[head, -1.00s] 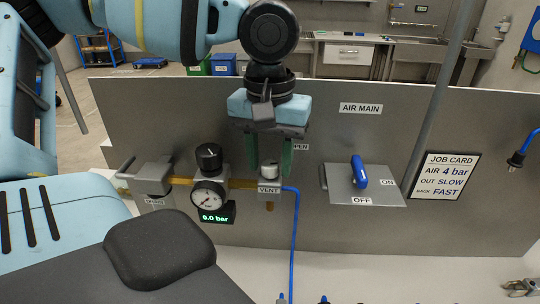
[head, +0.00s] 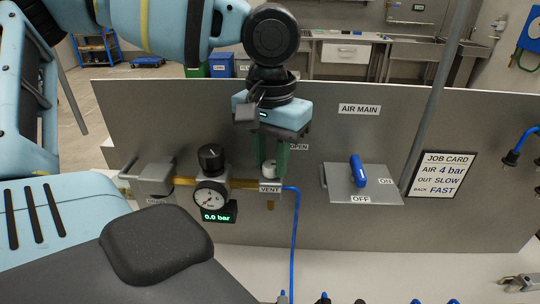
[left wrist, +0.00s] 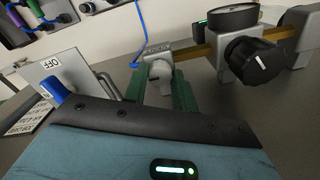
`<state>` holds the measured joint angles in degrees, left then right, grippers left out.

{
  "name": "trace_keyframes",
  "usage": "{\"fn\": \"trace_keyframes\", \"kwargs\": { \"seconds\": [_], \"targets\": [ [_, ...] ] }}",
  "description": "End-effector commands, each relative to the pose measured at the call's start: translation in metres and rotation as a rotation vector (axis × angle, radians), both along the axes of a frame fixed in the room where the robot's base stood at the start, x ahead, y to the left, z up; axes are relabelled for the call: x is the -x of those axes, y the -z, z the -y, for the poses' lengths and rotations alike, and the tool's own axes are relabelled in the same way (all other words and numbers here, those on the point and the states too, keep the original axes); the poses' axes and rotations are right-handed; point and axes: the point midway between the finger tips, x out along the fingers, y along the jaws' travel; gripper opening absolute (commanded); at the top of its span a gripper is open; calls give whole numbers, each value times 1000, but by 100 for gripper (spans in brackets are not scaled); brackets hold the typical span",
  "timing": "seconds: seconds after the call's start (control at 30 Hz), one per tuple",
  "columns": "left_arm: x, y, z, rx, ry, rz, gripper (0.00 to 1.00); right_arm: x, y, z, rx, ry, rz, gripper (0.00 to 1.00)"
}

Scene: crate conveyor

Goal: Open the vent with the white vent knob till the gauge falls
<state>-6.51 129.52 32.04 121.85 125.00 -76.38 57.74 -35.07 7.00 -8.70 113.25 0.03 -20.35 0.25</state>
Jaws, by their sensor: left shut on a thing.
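The white vent knob (head: 268,167) sits on the VENT block (head: 270,187) of the brass pipe. My left gripper (head: 269,172) is above it, its two green fingers closed on the knob from both sides. The left wrist view also shows the knob (left wrist: 160,71) between the fingers. The fingers partly hide the knob and the OPEN label behind. The round gauge (head: 210,197) is left of the vent, and its green display (head: 217,217) reads 0.0 bar. My right gripper is not in view.
A black regulator knob (head: 211,157) stands above the gauge. To the right, a blue AIR MAIN lever (head: 358,170) is on a plate with ON and OFF labels. A blue hose (head: 294,240) runs down from the vent. A job card (head: 441,174) is further right.

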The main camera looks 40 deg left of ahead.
Motion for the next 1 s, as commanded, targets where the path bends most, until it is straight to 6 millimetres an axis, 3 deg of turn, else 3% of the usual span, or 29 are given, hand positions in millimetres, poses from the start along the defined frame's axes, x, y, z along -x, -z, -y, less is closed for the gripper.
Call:
{"fn": "trace_keyframes", "kwargs": {
  "seconds": [0.1, 0.13, 0.27, 0.63, 1.0],
  "targets": [
    [-1, -1, 0, -1, 1, 3, 4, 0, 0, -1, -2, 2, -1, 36],
    [-1, -1, 0, -1, 1, 3, 31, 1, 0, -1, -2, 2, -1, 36],
    [0, -1, 0, -1, 0, 3, 48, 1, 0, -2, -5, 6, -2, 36],
    [-1, -5, 0, -1, -1, 3, 49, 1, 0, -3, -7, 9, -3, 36],
    [-1, -59, 0, -1, -2, 5, 49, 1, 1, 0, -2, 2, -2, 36]
  ]
}}
